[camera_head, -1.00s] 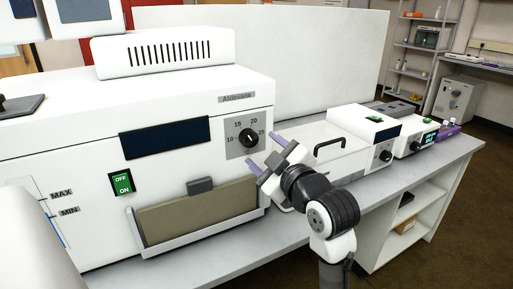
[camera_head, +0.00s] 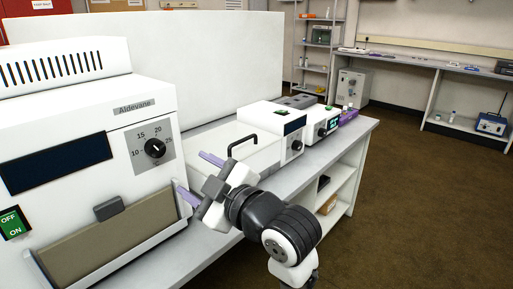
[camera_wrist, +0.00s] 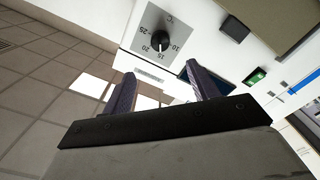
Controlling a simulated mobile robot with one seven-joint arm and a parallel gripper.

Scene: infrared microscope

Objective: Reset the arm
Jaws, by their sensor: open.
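My gripper (camera_head: 198,178) is open and empty in the head view, its two purple fingers spread apart. It is in front of the white Aldevane machine (camera_head: 150,92), just right of its tan front tray (camera_head: 110,243). My arm is bent, with the wrist above the front edge of the bench. In the wrist view my gripper (camera_wrist: 160,88) shows its two fingers apart with nothing between them. The machine's temperature dial (camera_wrist: 161,40) appears beyond the fingers, upside down.
The bench (camera_head: 190,252) carries a white bath with a black handle (camera_head: 243,142) and a small device with a green display (camera_head: 327,125) farther right. Open shelves (camera_head: 325,190) are under the bench. Brown floor (camera_head: 420,200) is clear to the right. A side bench stands at the back.

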